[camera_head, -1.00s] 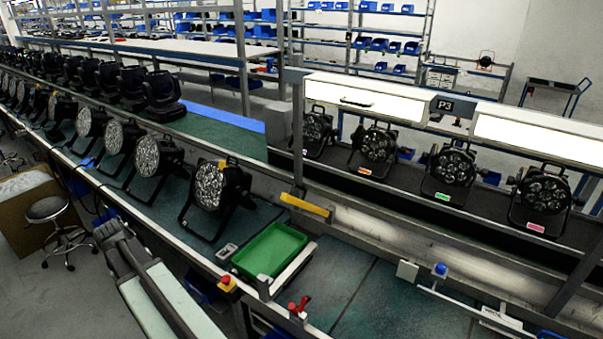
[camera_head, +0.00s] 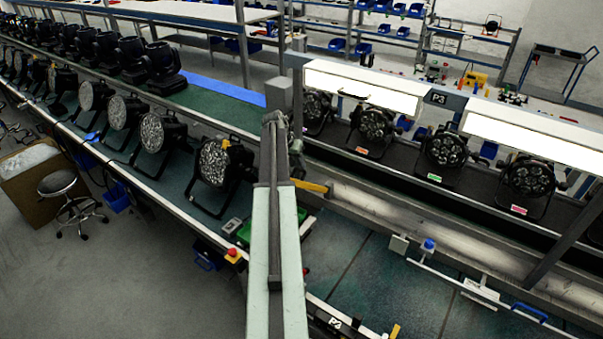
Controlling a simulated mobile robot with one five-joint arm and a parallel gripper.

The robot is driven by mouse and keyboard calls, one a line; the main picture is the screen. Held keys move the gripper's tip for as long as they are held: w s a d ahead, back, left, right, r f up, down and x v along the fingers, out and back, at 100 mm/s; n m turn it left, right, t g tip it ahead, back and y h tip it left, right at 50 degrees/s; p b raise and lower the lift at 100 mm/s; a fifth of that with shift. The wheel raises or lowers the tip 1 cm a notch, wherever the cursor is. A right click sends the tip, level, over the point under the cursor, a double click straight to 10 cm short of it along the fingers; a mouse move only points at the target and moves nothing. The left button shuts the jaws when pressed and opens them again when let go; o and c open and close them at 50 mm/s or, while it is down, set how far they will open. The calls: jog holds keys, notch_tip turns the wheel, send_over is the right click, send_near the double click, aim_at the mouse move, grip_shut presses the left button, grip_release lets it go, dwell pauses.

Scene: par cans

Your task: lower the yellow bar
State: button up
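The yellow bar (camera_head: 312,186) is a short bar at the foot of the grey upright post, at the bench's back edge. Its right end shows just to the right of my arm; its left end is hidden behind the arm. My arm reaches up through the middle of the view. My gripper (camera_head: 275,122) is at the arm's far end, in front of the post and above the bar in the picture. Its fingers are small and dark, so I cannot tell whether they are open or shut. I see no contact with the bar.
A green tray (camera_head: 302,214) is mostly hidden behind my arm. A par can (camera_head: 217,165) stands left of the arm. A grey post (camera_head: 297,90) rises beside the gripper. Several par cans line the back conveyor under the P3 lamp (camera_head: 363,86).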

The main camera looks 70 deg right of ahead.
aim_at(301, 171)
jog(key=b+x, duration=0.4)
jog(key=x, duration=0.2)
jog(key=shift+w, duration=0.1)
jog(key=shift+r, duration=0.1)
grip_shut()
dwell(1.0)
